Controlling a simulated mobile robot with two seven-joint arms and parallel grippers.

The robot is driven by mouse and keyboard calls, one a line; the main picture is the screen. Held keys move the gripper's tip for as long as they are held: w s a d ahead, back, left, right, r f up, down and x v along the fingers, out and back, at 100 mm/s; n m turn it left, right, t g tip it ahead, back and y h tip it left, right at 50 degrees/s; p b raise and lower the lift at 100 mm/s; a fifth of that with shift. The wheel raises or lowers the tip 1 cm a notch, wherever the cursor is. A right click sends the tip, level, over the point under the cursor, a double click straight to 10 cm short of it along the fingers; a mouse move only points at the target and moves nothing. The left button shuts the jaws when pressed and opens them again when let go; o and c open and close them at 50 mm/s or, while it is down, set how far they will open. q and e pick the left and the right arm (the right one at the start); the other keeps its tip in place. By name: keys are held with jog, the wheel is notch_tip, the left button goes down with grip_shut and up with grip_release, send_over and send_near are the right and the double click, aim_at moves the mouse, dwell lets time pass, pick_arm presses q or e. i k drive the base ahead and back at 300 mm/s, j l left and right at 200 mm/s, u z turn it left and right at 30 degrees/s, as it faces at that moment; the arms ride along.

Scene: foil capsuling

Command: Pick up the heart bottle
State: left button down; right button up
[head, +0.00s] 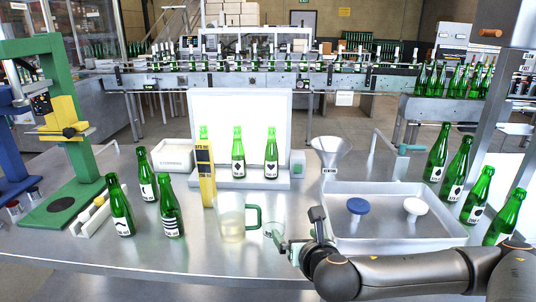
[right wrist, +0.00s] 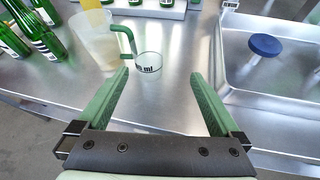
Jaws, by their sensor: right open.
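The bottle whose label mark looks like a heart (head: 271,158) is green and stands upright on the ledge of the white light panel, right of a bottle with a diamond-like mark (head: 238,158). My right gripper (head: 287,238) is open and empty over the front of the table, nearer to me than the heart bottle and apart from it. In the right wrist view its green fingers (right wrist: 158,78) are spread wide, with a small glass beaker (right wrist: 149,66) just beyond the tips. The heart mark cannot be made out in the wrist view. My left gripper is not in view.
A clear jug (head: 231,222) with a green handle and the small beaker stand between my gripper and the light panel (head: 240,105). A yellow gauge (head: 206,175) is left of the bottles. A metal tray (head: 385,232) and a funnel (head: 329,150) are to the right.

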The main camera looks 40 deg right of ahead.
aim_at(271, 154)
jog(key=i+l, duration=0.75)
jog(key=i+j, duration=0.05)
jog(key=i, duration=0.05)
